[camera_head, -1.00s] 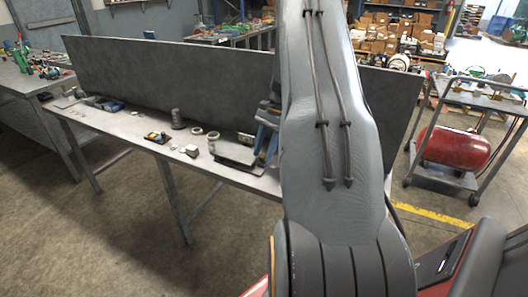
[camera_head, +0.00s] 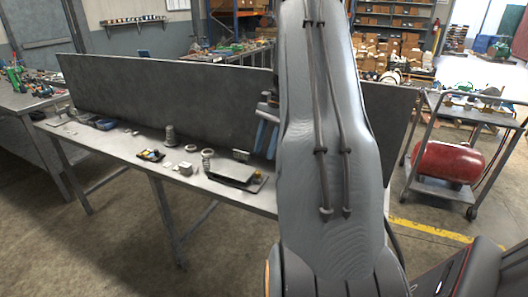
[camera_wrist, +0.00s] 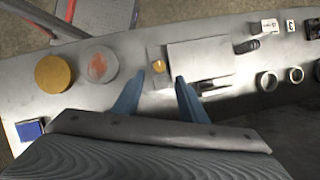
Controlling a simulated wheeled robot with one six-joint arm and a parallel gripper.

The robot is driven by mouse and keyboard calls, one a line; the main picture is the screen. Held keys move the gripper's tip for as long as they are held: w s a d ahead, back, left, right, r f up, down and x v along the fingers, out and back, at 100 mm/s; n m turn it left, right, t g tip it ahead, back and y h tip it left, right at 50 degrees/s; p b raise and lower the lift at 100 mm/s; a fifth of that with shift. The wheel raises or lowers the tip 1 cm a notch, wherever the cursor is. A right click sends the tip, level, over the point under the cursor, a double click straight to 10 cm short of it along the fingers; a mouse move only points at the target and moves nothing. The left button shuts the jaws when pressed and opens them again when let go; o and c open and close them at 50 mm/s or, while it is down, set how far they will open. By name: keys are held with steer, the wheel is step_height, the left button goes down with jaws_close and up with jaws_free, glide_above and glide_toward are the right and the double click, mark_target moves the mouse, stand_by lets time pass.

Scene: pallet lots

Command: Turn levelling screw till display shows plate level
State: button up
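A flat grey plate (camera_wrist: 205,58) sits on a wider base on the bench. It also shows in the head view (camera_head: 232,168), just below and left of my gripper. A small brass-coloured round part (camera_wrist: 158,66), possibly the levelling screw, lies beside the plate's left edge in the wrist view. My gripper (camera_wrist: 160,78) has two blue fingers standing apart, one on either side of the brass part's line, with nothing seen between them. I cannot tell their height above it. A small box (camera_head: 241,155) stands behind the plate; whether it is the display is unclear, and no reading is legible.
The bench (camera_head: 110,142) has a tall grey back panel (camera_head: 170,90). In the wrist view, an orange disc (camera_wrist: 53,73), a clear round dish (camera_wrist: 98,66) and a blue square (camera_wrist: 30,130) lie left, and rings (camera_wrist: 266,80) lie right. A trolley (camera_head: 465,105) stands right.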

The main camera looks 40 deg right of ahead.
mark_target(258, 172)
steer(key=a+n+h, duration=0.1)
steer(key=a+n+h+b, duration=0.1)
steer(key=shift+s+a+r+n+h, duration=0.1)
steer(key=shift+a+r+n+h, duration=0.1)
steer(key=shift+a+n+h, duration=0.15)
steer(key=shift+s+a+r+n+h, duration=0.15)
steer(key=shift+a+n+h, duration=0.4)
steer(key=shift+n+h, duration=0.3)
steer(key=shift+f+p, duration=0.65)
steer(key=shift+f, duration=3.15)
